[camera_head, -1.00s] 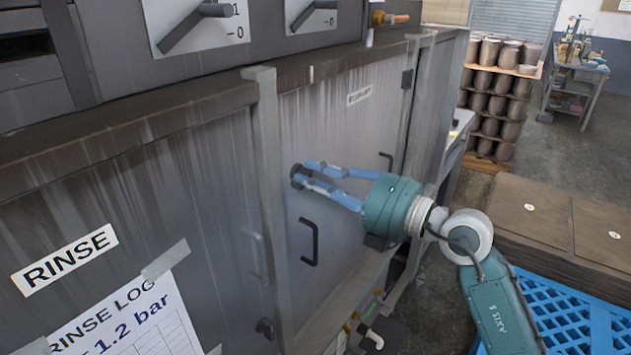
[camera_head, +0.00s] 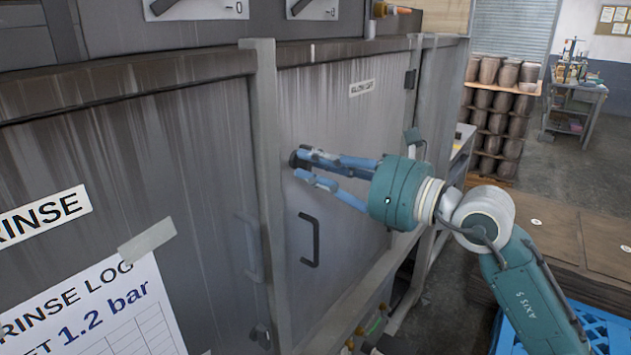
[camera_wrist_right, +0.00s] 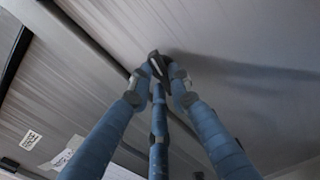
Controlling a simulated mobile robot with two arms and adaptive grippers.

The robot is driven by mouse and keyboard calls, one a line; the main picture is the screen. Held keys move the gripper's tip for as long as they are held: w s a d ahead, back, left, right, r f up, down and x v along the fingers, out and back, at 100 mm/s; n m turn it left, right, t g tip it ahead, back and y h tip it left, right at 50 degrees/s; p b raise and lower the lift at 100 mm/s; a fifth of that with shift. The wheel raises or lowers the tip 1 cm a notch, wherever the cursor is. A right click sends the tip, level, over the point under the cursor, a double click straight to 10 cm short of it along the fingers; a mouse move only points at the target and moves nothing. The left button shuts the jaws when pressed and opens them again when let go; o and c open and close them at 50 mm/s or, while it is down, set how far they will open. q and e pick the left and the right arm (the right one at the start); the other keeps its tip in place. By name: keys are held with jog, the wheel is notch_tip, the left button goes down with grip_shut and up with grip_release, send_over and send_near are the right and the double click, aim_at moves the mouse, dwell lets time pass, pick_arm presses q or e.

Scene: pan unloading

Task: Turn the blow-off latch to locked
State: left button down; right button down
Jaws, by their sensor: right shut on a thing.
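The blow-off door (camera_head: 345,215) is a grey streaked steel panel with a small white label (camera_head: 361,88) near its top. The latch (camera_head: 294,158) is a small dark piece at the door's left edge, beside the grey upright post. My right gripper (camera_head: 302,165) reaches in from the right with its blue fingers closed around the latch. In the right wrist view the fingers converge on the dark latch (camera_wrist_right: 155,60), which they partly cover. The latch's exact angle is hard to tell. My left gripper is out of view.
A dark bar handle (camera_head: 311,240) sticks out below the latch. The rinse door (camera_head: 150,165) with a taped log sheet (camera_head: 95,310) is at left. Pallets with brown boards (camera_head: 570,245) and a blue crate (camera_head: 610,330) stand at right. Stacked pots (camera_head: 500,110) are behind.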

jog(key=shift+f+n+b, duration=0.1)
jog(key=shift+n+b, duration=1.1)
jog(key=c, duration=1.6)
grip_release()
jog(key=shift+d, duration=0.1)
jog(key=v, duration=1.2)
